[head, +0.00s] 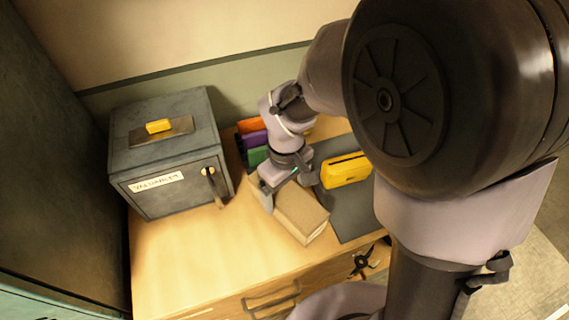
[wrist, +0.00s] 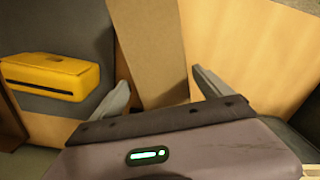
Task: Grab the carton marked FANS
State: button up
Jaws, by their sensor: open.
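A brown cardboard carton (head: 302,214) lies on the wooden desk, partly along the edge of the dark mat. No FANS marking is readable on the faces I see. My gripper (head: 287,190) is open above the carton's far end, with one finger toward each long side. In the wrist view the carton (wrist: 152,45) runs between the two spread fingers of my gripper (wrist: 163,88). I cannot tell whether the fingers touch it. The gripper body hides part of the carton in the wrist view.
A yellow case (head: 346,170) lies on the dark mat (head: 350,212), right of the carton. A grey metal box (head: 170,158) with a label and handle stands left. Orange, purple and green upright items (head: 252,138) stand behind my gripper. Bare desk (head: 210,255) lies front left.

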jog(key=f+b, duration=0.1)
jog(key=f, duration=0.1)
jog(key=f+b, duration=0.1)
jog(key=f, duration=0.1)
jog(key=f+b, duration=0.1)
jog(key=f, duration=0.1)
jog(key=shift+s+d, duration=0.15)
jog(key=shift+s, duration=0.25)
jog(key=shift+r, duration=0.2)
jog(key=shift+c, duration=0.2)
jog(key=c, duration=1.7)
